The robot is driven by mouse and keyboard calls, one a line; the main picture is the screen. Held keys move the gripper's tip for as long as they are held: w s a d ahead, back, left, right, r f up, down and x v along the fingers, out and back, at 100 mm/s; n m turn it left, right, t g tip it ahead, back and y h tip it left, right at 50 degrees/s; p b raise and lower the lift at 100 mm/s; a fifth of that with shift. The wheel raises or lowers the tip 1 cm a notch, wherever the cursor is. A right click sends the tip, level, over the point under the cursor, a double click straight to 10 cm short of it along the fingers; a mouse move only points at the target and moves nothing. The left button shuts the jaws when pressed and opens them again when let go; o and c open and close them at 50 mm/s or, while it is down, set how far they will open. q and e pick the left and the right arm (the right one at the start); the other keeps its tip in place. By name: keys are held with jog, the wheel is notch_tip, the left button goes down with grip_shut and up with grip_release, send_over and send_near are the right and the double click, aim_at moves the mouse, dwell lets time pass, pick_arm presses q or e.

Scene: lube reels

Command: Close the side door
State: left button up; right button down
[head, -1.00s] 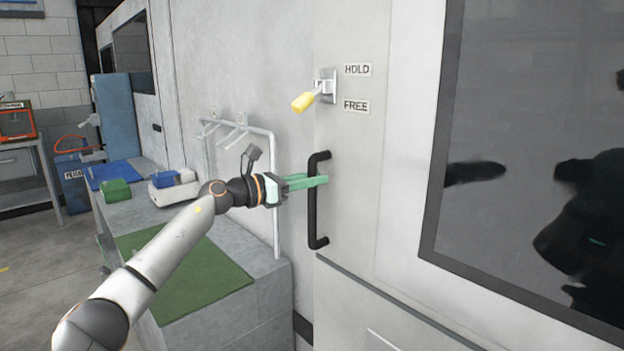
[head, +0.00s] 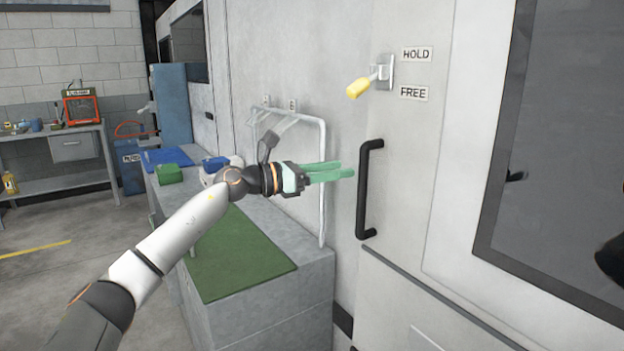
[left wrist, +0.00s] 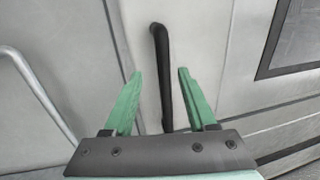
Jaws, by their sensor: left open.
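The side door (head: 408,180) is a pale grey panel with a dark window, and it looks flush with the wall beside it. Its black vertical bar handle (head: 366,190) shows at the centre right of the head view. In the left wrist view the handle (left wrist: 162,75) stands beyond and between the two green fingers. My left gripper (head: 347,170) is open and empty, with its fingertips just left of the handle and apart from it. A yellow-tipped lever (head: 358,88) sits above the handle, beside labels HOLD and FREE. My right gripper is not in view.
A white tube rail (head: 322,180) stands left of the handle and also shows in the left wrist view (left wrist: 35,85). Below my arm is a grey counter with a green mat (head: 235,262). A green box and blue items lie farther back.

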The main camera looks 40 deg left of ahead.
pick_arm(q)
jog(key=b+v, duration=0.1)
jog(key=v, duration=0.5)
jog(key=shift+b, duration=0.35)
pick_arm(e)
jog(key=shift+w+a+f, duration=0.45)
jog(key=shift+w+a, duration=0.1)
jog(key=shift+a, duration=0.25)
pick_arm(q)
jog(key=shift+d, duration=0.1)
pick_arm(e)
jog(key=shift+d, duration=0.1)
